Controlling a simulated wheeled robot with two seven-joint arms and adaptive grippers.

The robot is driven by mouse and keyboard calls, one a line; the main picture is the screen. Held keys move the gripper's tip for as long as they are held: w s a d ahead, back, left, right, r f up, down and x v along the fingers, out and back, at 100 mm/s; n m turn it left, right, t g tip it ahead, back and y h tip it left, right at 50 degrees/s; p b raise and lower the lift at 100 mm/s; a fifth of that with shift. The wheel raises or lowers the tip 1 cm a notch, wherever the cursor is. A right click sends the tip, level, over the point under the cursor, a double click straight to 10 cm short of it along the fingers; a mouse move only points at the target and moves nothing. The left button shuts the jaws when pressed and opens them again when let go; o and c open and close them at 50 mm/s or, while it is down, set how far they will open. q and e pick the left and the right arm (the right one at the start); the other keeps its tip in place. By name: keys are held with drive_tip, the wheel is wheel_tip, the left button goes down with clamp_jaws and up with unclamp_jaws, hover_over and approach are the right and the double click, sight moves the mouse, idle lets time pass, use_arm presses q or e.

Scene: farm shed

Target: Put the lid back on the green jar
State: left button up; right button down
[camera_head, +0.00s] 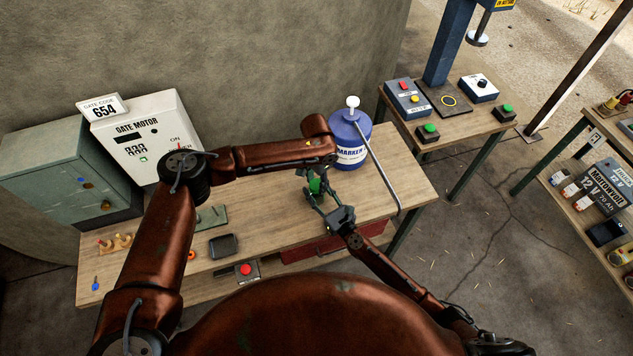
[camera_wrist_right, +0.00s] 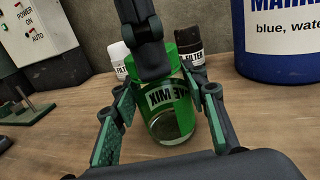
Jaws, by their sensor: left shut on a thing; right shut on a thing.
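The green jar (camera_wrist_right: 172,122) stands on the wooden bench between the two fingers of my right gripper (camera_wrist_right: 160,115). My right gripper is shut on the jar's sides. My left gripper (camera_wrist_right: 155,75) comes down from above at the jar's top and is shut on the green lid (camera_wrist_right: 186,60), which is partly hidden behind it. I cannot tell whether the lid is seated on the rim.
A blue marker drum (camera_head: 350,145) with a grey rod leaning by it stands right behind the jar. A white and a brown bottle (camera_wrist_right: 216,60) stand close behind. The gate motor box (camera_head: 140,135), a dark tray (camera_head: 222,246) and a red-button box (camera_head: 246,270) are left.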

use_arm(q)
drive_tip(key=o, duration=1.4)
drive_tip(key=shift+c, duration=0.2)
wheel_tip(320, 180, up, 12)
use_arm(e)
drive_tip(key=c, duration=1.1)
unclamp_jaws()
drive_tip(key=shift+s, duration=0.1)
